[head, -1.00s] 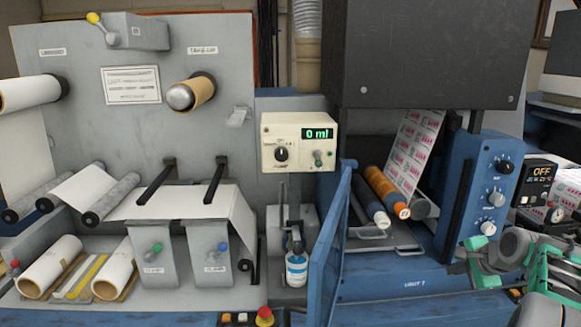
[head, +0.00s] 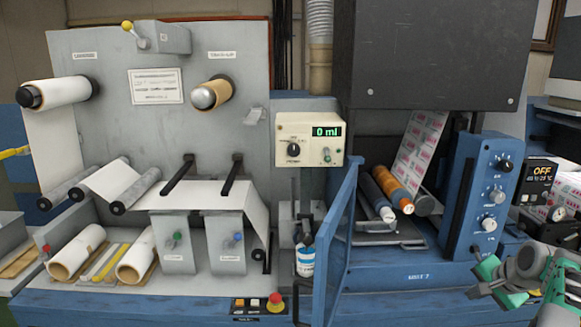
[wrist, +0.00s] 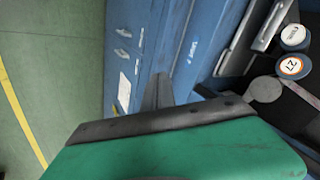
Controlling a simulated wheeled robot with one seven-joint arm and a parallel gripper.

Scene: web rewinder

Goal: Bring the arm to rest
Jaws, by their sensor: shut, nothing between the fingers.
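My gripper (wrist: 158,92) shows in the wrist view as dark, narrow fingers past a green housing with a dark edge. It is shut and holds nothing. It points toward the blue machine front (wrist: 133,45), and I see no contact. In the head view my green and grey arm (head: 528,262) is folded at the lower right, in front of the blue control panel's lower right side. The fingertips are hard to make out there.
The hinged blue guard (head: 336,245) stands open left of the orange and blue rollers (head: 393,188). A white and blue bottle (head: 305,260) stands below the dosing box (head: 310,140). A temperature unit (head: 540,180) is close to my arm. Green floor (wrist: 40,90) lies clear at left in the wrist view.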

